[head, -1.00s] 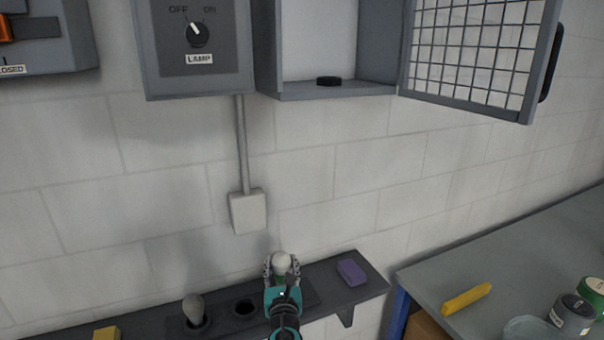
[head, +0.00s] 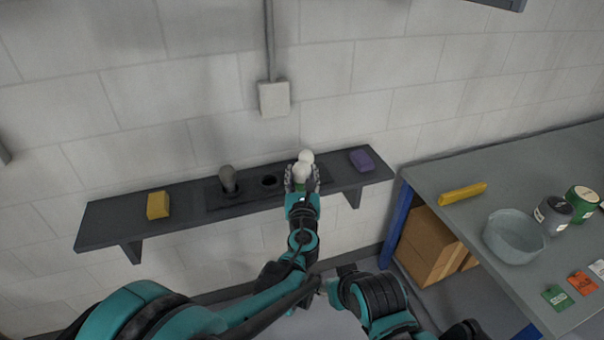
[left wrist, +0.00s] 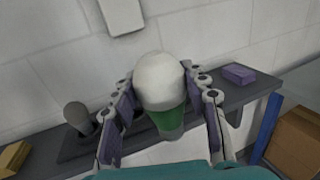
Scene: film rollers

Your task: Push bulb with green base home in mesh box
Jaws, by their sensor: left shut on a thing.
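My left gripper (head: 301,180) is shut on a bulb with a white globe and green base (left wrist: 172,118).
The shelf holds a grey bulb (head: 228,179), an empty hole (head: 268,181), a yellow block (head: 158,205) and a purple block (head: 361,160). A bench (head: 440,180) at right carries a bowl (head: 514,236), jars and cards. The wall above the shelf has a conduit box (head: 274,99).

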